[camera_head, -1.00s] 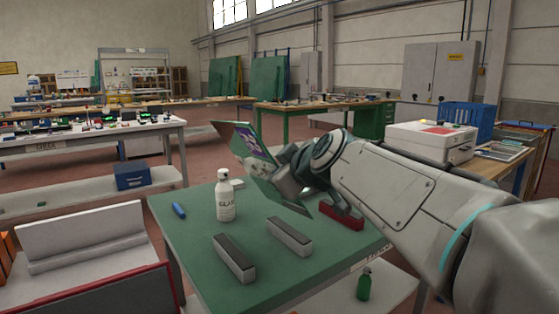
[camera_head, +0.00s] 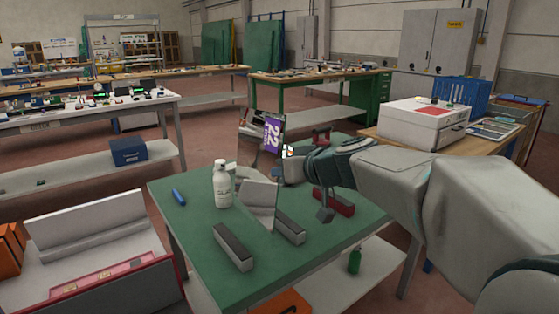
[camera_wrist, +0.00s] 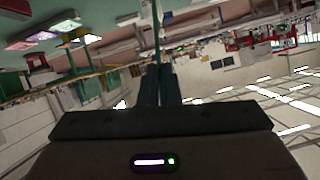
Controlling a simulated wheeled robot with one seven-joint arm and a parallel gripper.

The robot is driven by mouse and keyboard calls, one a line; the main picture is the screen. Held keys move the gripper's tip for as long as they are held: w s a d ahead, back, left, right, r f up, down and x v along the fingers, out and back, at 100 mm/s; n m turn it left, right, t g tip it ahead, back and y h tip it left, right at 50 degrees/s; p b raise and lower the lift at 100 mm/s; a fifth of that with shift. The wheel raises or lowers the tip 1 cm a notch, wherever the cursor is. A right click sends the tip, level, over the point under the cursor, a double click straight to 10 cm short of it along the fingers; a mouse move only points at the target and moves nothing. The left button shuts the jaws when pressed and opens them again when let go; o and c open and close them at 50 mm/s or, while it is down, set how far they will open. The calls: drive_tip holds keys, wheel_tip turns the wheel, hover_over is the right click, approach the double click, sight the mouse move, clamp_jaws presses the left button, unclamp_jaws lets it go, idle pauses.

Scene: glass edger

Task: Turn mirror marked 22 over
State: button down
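The mirror (camera_head: 272,133) carries a purple label with 22, which faces the camera in the head view. It stands steeply on edge above the green work table (camera_head: 195,225). My gripper (camera_head: 288,152) is at its right edge. In the wrist view my gripper (camera_wrist: 156,84) has its fingers closed together on the mirror, which shows edge-on as a thin line (camera_wrist: 156,38). Reflections make the mirror's lower outline hard to tell; a grey reflecting area shows low, near the padded blocks. Whether its bottom touches anything cannot be told.
Two grey blocks with dark tops (camera_head: 233,247) (camera_head: 290,227) lie on the table. A red block (camera_head: 334,201) lies right, a red item (camera_head: 321,138) behind. The table's left front is mostly clear.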

drive_tip(key=d+f+m+y, duration=0.1)
drive_tip(key=f+m, duration=0.3)
drive_tip(key=f, duration=0.2)
drive_tip(key=s+d+f+m+y, duration=0.1)
drive_tip(key=f+m+y, duration=0.1)
drive_tip(key=f+m, duration=0.2)
drive_tip(key=s+d+f+m+y, duration=0.1)
drive_tip(key=f+m, duration=0.3)
drive_tip(key=f, duration=0.4)
drive_tip(key=shift+d+f+m+y, duration=0.1)
drive_tip(key=shift+f+m+y, duration=0.25)
drive_tip(key=shift+y, duration=0.35)
idle(2.2)
drive_tip(key=shift+f+b, duration=0.25)
drive_tip(key=shift+b, duration=0.2)
idle(0.8)
drive_tip(key=c, duration=1.6)
unclamp_jaws()
drive_tip(key=shift+o, duration=0.2)
drive_tip(key=shift+s, duration=0.1)
drive_tip(key=shift+d, duration=0.1)
